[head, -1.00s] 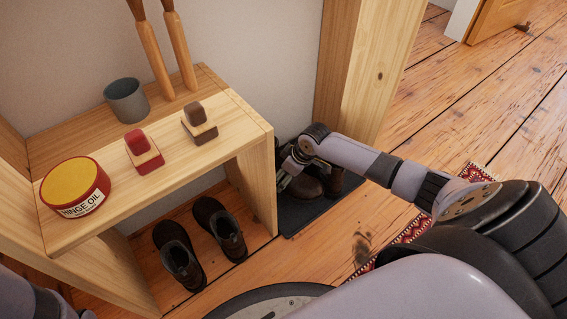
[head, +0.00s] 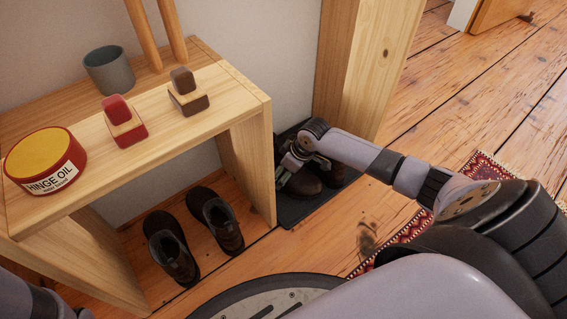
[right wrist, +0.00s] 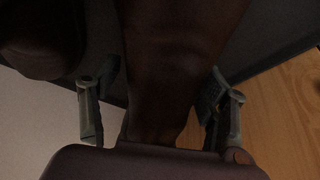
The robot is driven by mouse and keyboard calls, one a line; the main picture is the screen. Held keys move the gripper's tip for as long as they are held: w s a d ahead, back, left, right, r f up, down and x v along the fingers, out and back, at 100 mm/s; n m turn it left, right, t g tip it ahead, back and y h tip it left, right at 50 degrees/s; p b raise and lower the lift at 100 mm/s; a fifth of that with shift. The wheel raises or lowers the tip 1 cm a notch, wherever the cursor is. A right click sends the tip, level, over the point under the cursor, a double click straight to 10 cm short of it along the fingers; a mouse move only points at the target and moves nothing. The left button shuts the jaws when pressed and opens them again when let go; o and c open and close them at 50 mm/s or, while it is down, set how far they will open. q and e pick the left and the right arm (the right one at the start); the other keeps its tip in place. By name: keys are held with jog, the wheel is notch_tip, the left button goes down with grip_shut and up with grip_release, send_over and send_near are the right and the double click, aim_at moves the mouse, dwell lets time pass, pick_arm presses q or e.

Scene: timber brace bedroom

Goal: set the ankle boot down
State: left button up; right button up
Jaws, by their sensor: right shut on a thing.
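A dark brown ankle boot (head: 304,184) is at the dark mat (head: 296,214) right of the shelf bench. My right gripper (head: 303,168) is shut on it from above, and the gripper and arm hide part of the boot. In the right wrist view the boot (right wrist: 165,60) runs between the two fingers. A second dark boot (right wrist: 40,40) shows at the upper left there, close beside it. I cannot tell whether the held boot's sole touches the mat. My left gripper is out of view; only part of my left arm shows at the lower left.
A timber post (head: 365,70) rises behind the mat. A patterned rug (head: 487,168) lies right.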

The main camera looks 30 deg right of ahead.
jog(key=shift+f, duration=0.45)
jog(key=o, duration=1.5)
jog(key=shift+c, duration=0.2)
jog(key=o, duration=0.3)
